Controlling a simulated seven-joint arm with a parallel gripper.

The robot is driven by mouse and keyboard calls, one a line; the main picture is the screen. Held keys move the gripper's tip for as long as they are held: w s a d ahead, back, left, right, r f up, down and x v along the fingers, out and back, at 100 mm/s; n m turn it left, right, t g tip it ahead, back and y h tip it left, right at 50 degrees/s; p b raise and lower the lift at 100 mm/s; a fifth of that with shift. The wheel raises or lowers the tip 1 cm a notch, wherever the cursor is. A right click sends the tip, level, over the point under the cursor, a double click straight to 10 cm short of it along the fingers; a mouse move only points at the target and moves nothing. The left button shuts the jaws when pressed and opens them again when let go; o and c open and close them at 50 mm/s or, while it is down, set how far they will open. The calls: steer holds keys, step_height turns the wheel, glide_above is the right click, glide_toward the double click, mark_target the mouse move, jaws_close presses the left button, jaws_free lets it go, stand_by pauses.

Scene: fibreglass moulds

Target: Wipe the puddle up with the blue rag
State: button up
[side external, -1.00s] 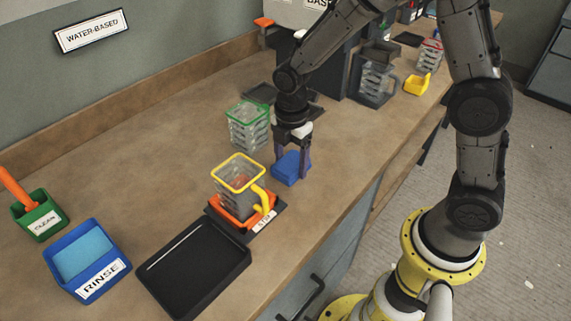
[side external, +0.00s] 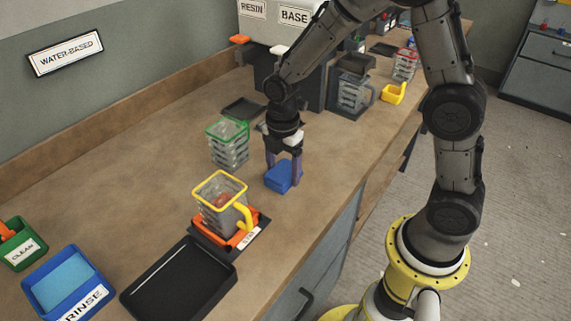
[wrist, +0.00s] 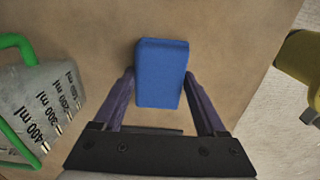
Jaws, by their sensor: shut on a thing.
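The blue rag (side external: 283,177) is a thick folded block. My gripper (side external: 283,181) points down and is shut on it, with one purple finger at each side. In the wrist view the rag (wrist: 162,74) sits between my fingertips (wrist: 160,78), over bare brown counter. It is at or just above the counter; I cannot tell whether it touches. I make out no puddle in either view; the rag and gripper may hide some of the surface.
A green-rimmed jug (side external: 228,145) stands left of my gripper. A yellow-rimmed jug (side external: 220,198) on an orange scale is in front. A black tray (side external: 180,283), blue rinse tub (side external: 67,285) and green tub (side external: 24,247) are nearer. The counter's front edge lies to the right.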

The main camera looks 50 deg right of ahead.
mark_target(272, 198)
steer(key=shift+s+a, duration=0.25)
steer(key=shift+a, duration=0.75)
steer(key=shift+s+a, duration=0.2)
steer(key=shift+a, duration=0.85)
steer(key=shift+s+a, duration=0.25)
steer(key=shift+a, duration=0.75)
steer(key=shift+d, duration=4.55)
steer(key=shift+r, duration=4)
